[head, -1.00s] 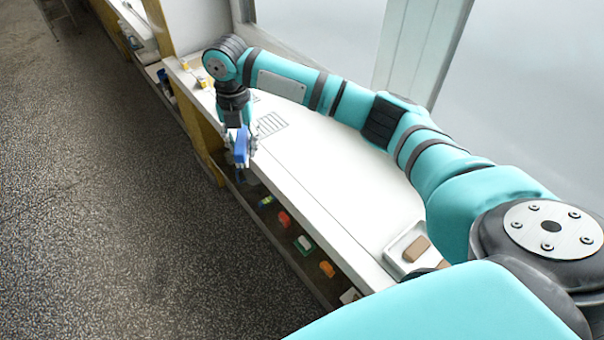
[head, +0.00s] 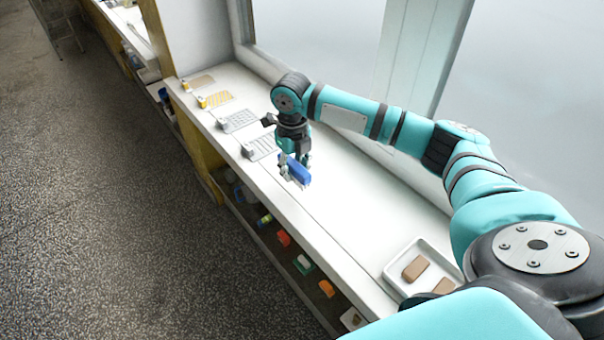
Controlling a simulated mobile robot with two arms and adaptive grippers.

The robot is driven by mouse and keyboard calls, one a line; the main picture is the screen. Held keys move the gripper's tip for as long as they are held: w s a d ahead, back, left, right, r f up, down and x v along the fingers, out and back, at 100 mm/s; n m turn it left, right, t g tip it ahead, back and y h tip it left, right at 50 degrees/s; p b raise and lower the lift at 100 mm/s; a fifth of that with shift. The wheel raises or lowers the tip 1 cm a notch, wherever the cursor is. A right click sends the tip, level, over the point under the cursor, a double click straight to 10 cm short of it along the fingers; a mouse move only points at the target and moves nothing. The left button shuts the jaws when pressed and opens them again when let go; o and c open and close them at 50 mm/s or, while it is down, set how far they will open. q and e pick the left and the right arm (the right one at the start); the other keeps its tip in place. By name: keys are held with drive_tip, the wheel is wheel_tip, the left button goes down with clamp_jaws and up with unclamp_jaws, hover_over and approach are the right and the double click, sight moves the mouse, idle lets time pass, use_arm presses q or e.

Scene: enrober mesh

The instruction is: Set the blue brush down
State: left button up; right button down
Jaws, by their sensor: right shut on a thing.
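The blue brush (head: 300,173) is in my right gripper (head: 294,166), near the front part of the white counter (head: 340,205). The gripper is shut on it. I cannot tell whether the brush touches the counter top or hangs just above it. The arm reaches in from the right and the gripper points down. The fingers are partly hidden by the brush. My left gripper is not in view.
Grey mesh pieces (head: 238,120) and a yellow mesh piece (head: 220,98) lie on the counter up and left of the gripper. A white tray (head: 443,252) with brown blocks stands at the lower right. The counter between is clear. A shelf below holds several small items, including an orange one (head: 326,288).

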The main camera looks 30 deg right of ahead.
drive_tip(key=shift+s+d, duration=0.5)
drive_tip(key=shift+d, duration=0.35)
wheel_tip(320, 180, down, 4)
drive_tip(key=shift+r+p, duration=0.25)
drive_tip(key=shift+p, duration=0.35)
drive_tip(key=shift+f, duration=0.1)
drive_tip(key=shift+f, duration=0.1)
drive_tip(key=c, duration=1)
unclamp_jaws()
wheel_tip(320, 180, up, 12)
drive_tip(key=b, duration=0.1)
drive_tip(key=shift+b, duration=0.4)
